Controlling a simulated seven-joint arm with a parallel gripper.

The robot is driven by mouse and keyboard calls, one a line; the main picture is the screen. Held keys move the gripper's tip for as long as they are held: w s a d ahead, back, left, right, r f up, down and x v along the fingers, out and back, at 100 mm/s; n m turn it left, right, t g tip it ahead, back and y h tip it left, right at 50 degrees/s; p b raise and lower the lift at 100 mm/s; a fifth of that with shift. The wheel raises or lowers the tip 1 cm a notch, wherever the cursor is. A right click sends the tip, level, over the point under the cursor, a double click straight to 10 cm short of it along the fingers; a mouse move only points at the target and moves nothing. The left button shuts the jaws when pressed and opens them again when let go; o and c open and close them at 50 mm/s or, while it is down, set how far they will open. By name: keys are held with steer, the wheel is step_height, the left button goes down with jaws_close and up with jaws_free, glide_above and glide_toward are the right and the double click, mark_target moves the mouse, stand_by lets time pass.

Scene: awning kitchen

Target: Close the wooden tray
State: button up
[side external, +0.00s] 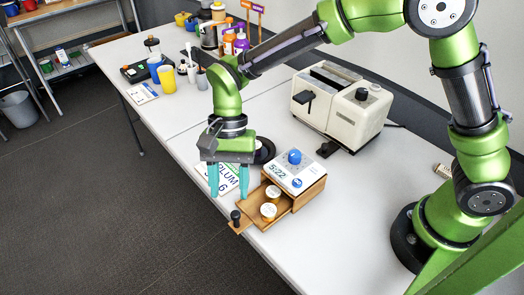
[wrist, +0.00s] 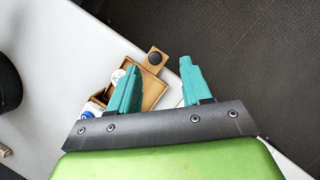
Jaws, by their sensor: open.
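The wooden tray (side external: 253,220) is pulled out of a small wooden box (side external: 310,193) near the table's front edge, in the side view. It has a black knob (side external: 236,215) on a tab at its front end. Two white-topped jars (side external: 269,211) stand at the tray's box end. My gripper (side external: 228,194) is open and empty, its teal fingers pointing down near the tray. In the wrist view my gripper (wrist: 158,80) partly hides the tray (wrist: 152,92), and the knob (wrist: 155,58) shows beyond and between the fingertips.
A blue-knobbed timer-like device (side external: 294,170) sits on the box. A cream toaster (side external: 342,103) stands behind it. A printed sheet (side external: 226,176) lies beside my gripper. Cups (side external: 167,78) and bottles stand farther back. The floor (side external: 120,220) lies beyond the table edge.

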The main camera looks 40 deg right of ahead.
steer(key=v, duration=1.1)
steer(key=s+d+r+n+t, duration=0.2)
steer(key=s+d+t, duration=0.3)
steer(key=d, duration=0.5)
steer(key=s+d+r+n+t+h, duration=0.1)
steer(key=s+d+t, duration=0.4)
steer(key=d, duration=0.6)
steer(key=shift+s+r+n, duration=0.65)
steer(key=shift+s+n, duration=0.35)
steer(key=shift+s, duration=0.4)
